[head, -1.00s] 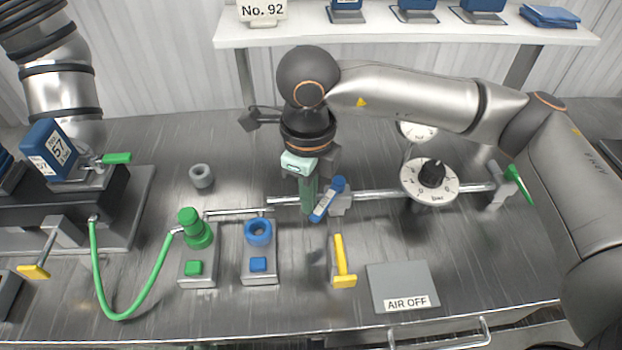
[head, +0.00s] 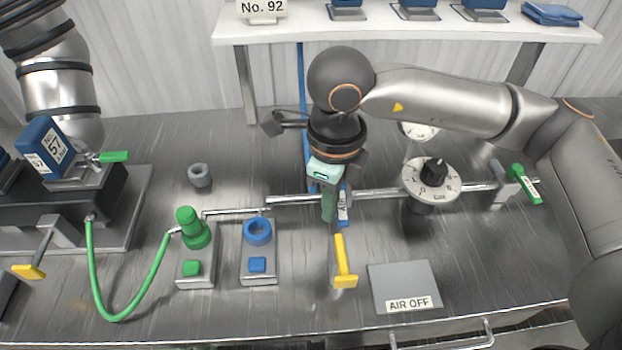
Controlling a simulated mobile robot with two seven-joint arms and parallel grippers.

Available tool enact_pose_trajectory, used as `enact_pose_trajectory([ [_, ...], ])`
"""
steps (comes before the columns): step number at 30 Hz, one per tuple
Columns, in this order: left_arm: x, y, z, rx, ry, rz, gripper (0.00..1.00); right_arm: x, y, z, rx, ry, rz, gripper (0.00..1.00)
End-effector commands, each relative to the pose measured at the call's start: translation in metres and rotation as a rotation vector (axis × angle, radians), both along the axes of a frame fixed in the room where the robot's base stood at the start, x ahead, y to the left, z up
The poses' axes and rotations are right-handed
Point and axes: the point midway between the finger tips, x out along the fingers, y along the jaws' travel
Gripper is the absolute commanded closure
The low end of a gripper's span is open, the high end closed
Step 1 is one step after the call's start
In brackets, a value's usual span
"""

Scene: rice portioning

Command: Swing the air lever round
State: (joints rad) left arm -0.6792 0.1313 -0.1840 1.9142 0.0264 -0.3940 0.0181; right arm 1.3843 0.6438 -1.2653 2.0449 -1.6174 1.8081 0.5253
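A blue lever (head: 343,203) with a white label sits on the metal pipe (head: 380,194) at mid-table; its label is too small to read surely. It points roughly toward the table's front edge. My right gripper (head: 329,207) is down just left of this lever and partly covers it. Its green finger overlaps the lever; I cannot tell whether it touches or grips. A green lever (head: 525,184) with a white label is at the pipe's right end.
A round dial (head: 432,181) stands on the pipe to the right. A yellow handle (head: 343,258) and an "AIR OFF" plate (head: 404,283) are in front. A green fitting (head: 193,228), a blue ring (head: 257,231) and a green hose (head: 135,303) are left. The front right is clear.

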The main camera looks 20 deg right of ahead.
Motion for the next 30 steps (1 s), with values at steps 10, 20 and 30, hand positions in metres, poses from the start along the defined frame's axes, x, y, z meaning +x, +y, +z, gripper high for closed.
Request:
enact_pose_trajectory([
  [10,0.0,0.0,0.01,0.0,0.0,0.0,0.5,-0.001,0.0,0.017,-0.001,-0.001,0.0,1.0],
  [20,0.0,0.0,0.032,0.0,0.0,0.0,0.5,0.001,0.007,0.057,-0.001,-0.001,0.001,1.0],
  [30,0.0,0.0,0.037,0.0,0.0,0.0,0.5,0.001,0.009,0.07,-0.001,0.001,0.0,1.0],
])
